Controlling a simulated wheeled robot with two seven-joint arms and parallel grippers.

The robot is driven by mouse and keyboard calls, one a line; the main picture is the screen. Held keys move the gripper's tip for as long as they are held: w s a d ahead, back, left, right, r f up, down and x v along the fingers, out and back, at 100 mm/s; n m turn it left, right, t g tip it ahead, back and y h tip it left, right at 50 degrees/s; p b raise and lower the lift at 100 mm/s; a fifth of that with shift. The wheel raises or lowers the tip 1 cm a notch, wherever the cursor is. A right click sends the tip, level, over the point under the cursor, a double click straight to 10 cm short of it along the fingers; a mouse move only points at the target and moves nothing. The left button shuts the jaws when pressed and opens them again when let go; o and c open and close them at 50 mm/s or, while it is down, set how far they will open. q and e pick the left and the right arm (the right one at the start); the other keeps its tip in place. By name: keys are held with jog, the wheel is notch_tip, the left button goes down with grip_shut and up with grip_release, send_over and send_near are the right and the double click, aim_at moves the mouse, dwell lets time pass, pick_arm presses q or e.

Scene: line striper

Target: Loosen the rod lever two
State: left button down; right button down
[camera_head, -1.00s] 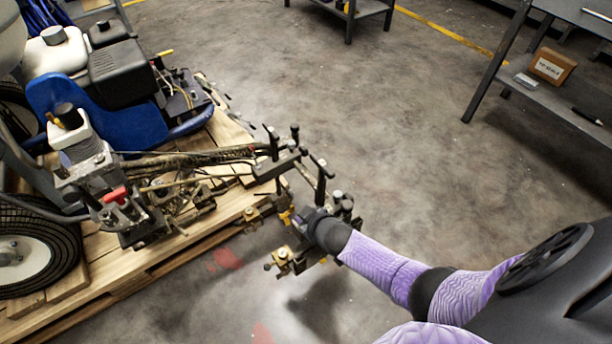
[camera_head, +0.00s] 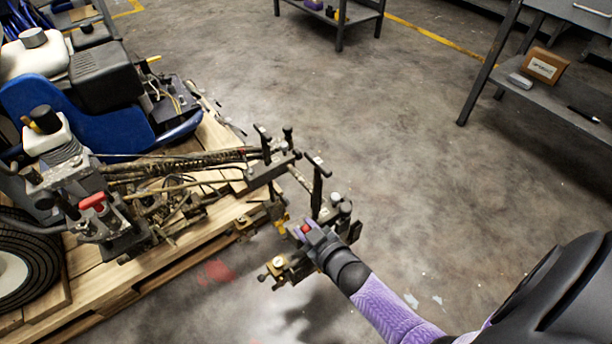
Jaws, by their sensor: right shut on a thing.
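The line striper (camera_head: 100,75) stands on a wooden pallet at the left. Its rod assembly (camera_head: 270,172) reaches out past the pallet's edge, with several dark T-shaped levers standing on it. One tall lever (camera_head: 318,185) rises just behind my right gripper. My right gripper (camera_head: 304,232) is at the outer end of the assembly, among the clamps and brass-coloured knobs, and is shut on a small red part, probably a lever handle. The gripper's own body hides most of what it holds. I cannot tell which lever this is. My left gripper is not in view.
The pallet (camera_head: 155,268) lies under the machine. Another metal table (camera_head: 340,14) stands at the back. The concrete floor between is clear.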

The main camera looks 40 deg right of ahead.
jog(key=c, duration=0.6)
grip_release()
jog(key=shift+o, duration=0.7)
pick_arm(q)
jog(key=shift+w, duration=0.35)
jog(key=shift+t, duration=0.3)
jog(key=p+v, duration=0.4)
jog(key=p, duration=0.1)
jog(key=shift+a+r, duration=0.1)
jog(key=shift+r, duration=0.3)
pick_arm(e)
jog(key=v, duration=1)
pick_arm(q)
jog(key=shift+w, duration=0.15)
